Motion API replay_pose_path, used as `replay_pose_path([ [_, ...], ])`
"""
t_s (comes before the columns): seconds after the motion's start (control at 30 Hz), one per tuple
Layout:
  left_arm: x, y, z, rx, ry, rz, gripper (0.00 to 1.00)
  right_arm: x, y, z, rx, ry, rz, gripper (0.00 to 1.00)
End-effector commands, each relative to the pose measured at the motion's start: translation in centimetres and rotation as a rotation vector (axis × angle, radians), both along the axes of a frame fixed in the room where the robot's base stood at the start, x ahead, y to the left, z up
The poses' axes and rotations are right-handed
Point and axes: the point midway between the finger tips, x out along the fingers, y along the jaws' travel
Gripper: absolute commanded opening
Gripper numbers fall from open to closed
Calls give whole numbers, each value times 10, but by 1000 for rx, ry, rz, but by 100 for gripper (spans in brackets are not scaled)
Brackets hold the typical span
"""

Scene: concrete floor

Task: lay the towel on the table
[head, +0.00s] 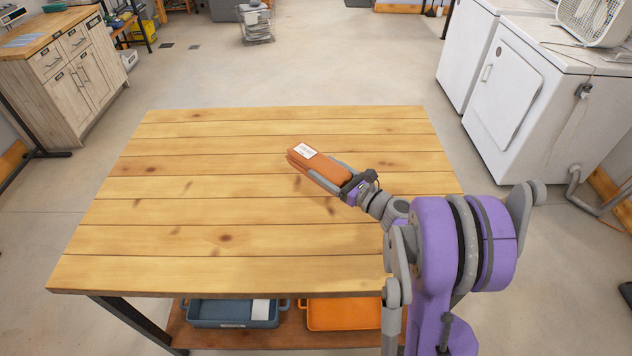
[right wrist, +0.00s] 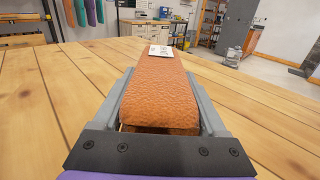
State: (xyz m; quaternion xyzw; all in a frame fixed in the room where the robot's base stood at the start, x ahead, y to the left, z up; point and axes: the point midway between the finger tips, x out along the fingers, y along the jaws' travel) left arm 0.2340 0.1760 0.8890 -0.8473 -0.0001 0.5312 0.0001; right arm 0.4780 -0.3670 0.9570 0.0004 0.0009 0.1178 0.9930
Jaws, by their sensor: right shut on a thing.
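The towel (head: 321,167) is a folded orange-brown bundle with a white label on its far end. My right gripper (head: 327,174) is shut on it, with one finger along each long side. In the right wrist view the towel (right wrist: 160,95) lies lengthwise between the two fingers and points away from the camera. The table (head: 200,220) has a light wooden plank top, and the towel is over its right-middle part. I cannot tell whether the towel touches the top or is just above it. My left gripper is not in view.
The tabletop is otherwise bare, with free room to the left and behind. A blue tray (head: 233,314) and an orange tray (head: 343,314) sit on the shelf below. White appliances (head: 515,90) stand at the right, and a wooden cabinet (head: 72,75) at the back left.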

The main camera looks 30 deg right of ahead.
Motion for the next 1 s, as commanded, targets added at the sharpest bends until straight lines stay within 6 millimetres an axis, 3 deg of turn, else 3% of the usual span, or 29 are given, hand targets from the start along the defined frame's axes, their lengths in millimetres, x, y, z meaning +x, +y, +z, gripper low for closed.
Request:
replay_pose_path([
  [0.4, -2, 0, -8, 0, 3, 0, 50, 0, 0, -49, 0, 0, -1, 10],
  [0.83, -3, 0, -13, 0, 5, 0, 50, 0, 1, -55, 0, 0, -1, 10],
  [0.87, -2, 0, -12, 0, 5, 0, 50, 0, 0, -55, 0, 0, -1, 78],
  [1.0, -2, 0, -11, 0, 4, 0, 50, 0, 1, -54, 0, 0, -1, 100],
])
